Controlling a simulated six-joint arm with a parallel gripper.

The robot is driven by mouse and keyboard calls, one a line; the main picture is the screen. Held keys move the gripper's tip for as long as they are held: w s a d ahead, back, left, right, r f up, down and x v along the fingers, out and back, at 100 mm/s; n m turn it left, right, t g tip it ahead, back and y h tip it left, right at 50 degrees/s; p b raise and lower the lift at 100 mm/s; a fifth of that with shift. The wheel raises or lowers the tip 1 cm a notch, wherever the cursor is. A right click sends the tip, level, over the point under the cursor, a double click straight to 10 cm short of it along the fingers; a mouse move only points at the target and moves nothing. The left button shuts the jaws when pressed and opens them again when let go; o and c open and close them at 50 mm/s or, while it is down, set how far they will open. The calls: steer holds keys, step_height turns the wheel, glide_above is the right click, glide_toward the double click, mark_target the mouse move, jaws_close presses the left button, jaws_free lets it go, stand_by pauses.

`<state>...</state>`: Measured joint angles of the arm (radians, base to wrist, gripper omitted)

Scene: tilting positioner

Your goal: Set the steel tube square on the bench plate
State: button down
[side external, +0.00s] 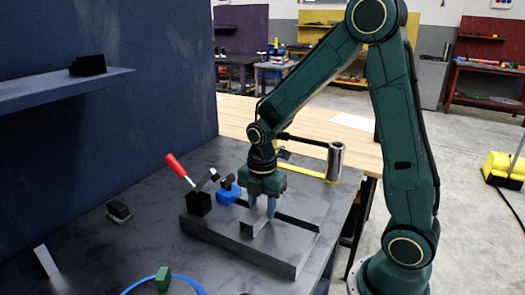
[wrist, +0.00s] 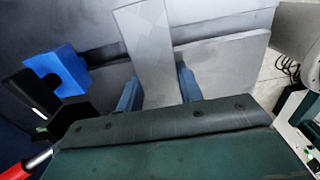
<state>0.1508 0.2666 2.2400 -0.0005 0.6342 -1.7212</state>
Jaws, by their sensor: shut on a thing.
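My gripper (side external: 262,207) points straight down over the grey fixture plate (side external: 285,257), with its blue fingers closed on a light grey, flat-faced piece, which I take as the steel tube (side external: 254,229). In the wrist view the steel tube (wrist: 146,40) runs up the picture between the two blue fingers (wrist: 158,88), slightly tilted. In the side view it is low over the plate, between raised edges. I cannot tell whether it touches the plate. The fingers and the gripper body hide part of it.
A toggle clamp with a red handle (side external: 176,166) and a blue block (side external: 228,194) stand at the plate's left end. The blue block (wrist: 62,68) also shows in the wrist view. A small dark block (side external: 119,210) and a green block (side external: 163,279) lie on the dark bench.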

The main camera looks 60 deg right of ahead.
mark_target(262, 206)
steer(key=shift+f, duration=0.1)
steer(key=c, duration=0.9)
jaws_free()
step_height(262, 206, up, 12)
steer(key=shift+r, duration=0.2)
